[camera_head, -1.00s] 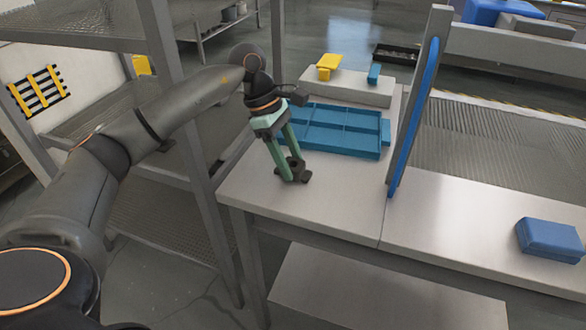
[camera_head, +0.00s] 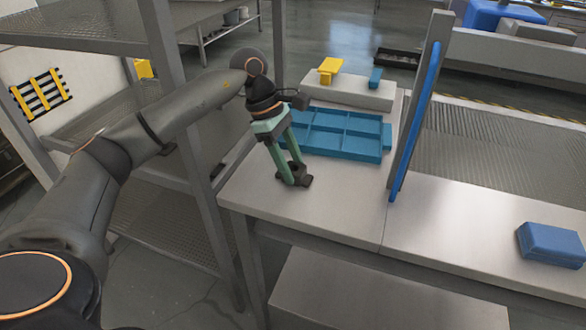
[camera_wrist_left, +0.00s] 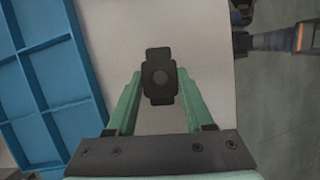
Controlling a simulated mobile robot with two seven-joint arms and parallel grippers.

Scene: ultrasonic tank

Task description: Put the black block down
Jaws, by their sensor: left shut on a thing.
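The black block (camera_head: 294,180) is between the green fingers of my left gripper (camera_head: 293,168), at the front left part of the grey table (camera_head: 340,210). In the left wrist view the dark block (camera_wrist_left: 159,60) lies between the two fingertips (camera_wrist_left: 158,86), with a round knob on it facing the camera. The left gripper is shut on it. The block is at or very near the tabletop; I cannot tell whether it touches. My right gripper is not in view.
A blue divided tray (camera_head: 340,153) lies just behind the block. A grey ledge with a yellow block (camera_head: 330,68) and a small blue block (camera_head: 375,77) is behind it. A post with a blue strip (camera_head: 415,120) stands to the right. A blue box (camera_head: 552,243) lies far right.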

